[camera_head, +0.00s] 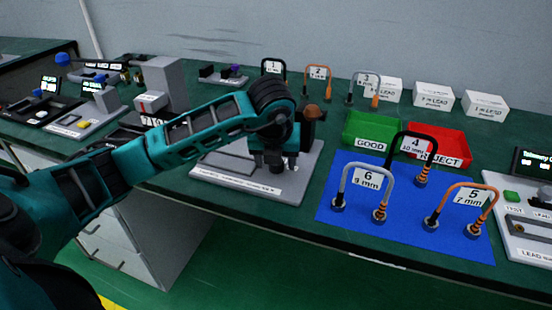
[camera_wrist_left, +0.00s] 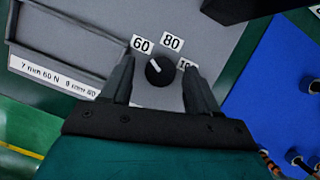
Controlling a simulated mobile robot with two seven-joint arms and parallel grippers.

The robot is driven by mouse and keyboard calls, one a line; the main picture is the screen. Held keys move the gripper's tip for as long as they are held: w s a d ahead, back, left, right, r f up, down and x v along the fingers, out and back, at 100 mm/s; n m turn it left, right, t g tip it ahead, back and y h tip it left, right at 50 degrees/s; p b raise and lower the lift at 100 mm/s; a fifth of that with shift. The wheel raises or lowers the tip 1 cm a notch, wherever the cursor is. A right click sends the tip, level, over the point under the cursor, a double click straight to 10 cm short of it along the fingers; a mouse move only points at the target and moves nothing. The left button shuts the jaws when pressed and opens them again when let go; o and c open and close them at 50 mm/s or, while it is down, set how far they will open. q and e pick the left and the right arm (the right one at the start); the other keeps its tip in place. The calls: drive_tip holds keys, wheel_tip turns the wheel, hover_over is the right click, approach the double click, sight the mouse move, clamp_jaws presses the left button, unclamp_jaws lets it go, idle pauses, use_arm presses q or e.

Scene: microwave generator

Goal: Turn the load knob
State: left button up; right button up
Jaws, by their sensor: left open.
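The load knob (camera_wrist_left: 159,70) is a round black dial with a white pointer mark, on a grey panel in the left wrist view. The pointer is angled up and left, toward the "60" label (camera_wrist_left: 142,43). An "80" label (camera_wrist_left: 172,43) sits above the knob, and a partly covered "100" label (camera_wrist_left: 187,65) is at its right. My left gripper (camera_wrist_left: 160,88) is open, with one finger on each side of the knob; contact cannot be told. In the head view my left gripper (camera_head: 275,163) is over the grey fixture (camera_head: 250,188) and hides the knob.
A blue mat (camera_head: 330,205) with several numbered loops lies right of the fixture. Behind it are a green GOOD tray (camera_head: 357,143) and a red REJECT tray (camera_head: 462,160). A tall grey block (camera_head: 165,85) stands left of the fixture, behind my arm.

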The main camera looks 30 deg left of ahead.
use_arm(q)
drive_tip(key=c, duration=1)
drive_tip(key=shift+c, duration=0.2)
